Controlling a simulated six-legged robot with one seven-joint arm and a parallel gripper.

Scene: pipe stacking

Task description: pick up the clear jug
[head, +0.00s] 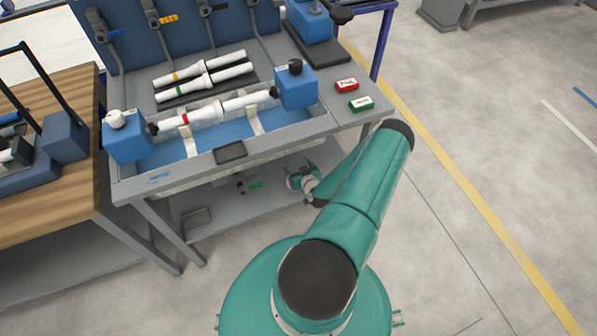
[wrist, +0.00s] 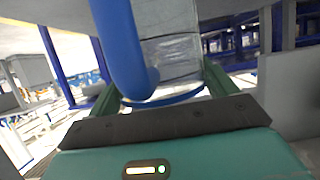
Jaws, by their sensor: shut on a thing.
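The clear jug (wrist: 178,50) fills the upper middle of the wrist view, with a thick blue handle (wrist: 120,45) on its left and a blue rim around its near end. My gripper (wrist: 160,92) has one green finger on each side of the jug and is shut on it. In the head view my arm reaches down beside the workbench, and my wrist shows under the benchtop around the lower shelf. I cannot make out the jug in the head view.
The grey workbench (head: 228,152) stands above my wrist, with its lower shelf (head: 215,207) below. A white pipe assembly (head: 205,113) lies between two blue blocks on top. A wooden table (head: 50,190) stands at left. The floor at right is clear.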

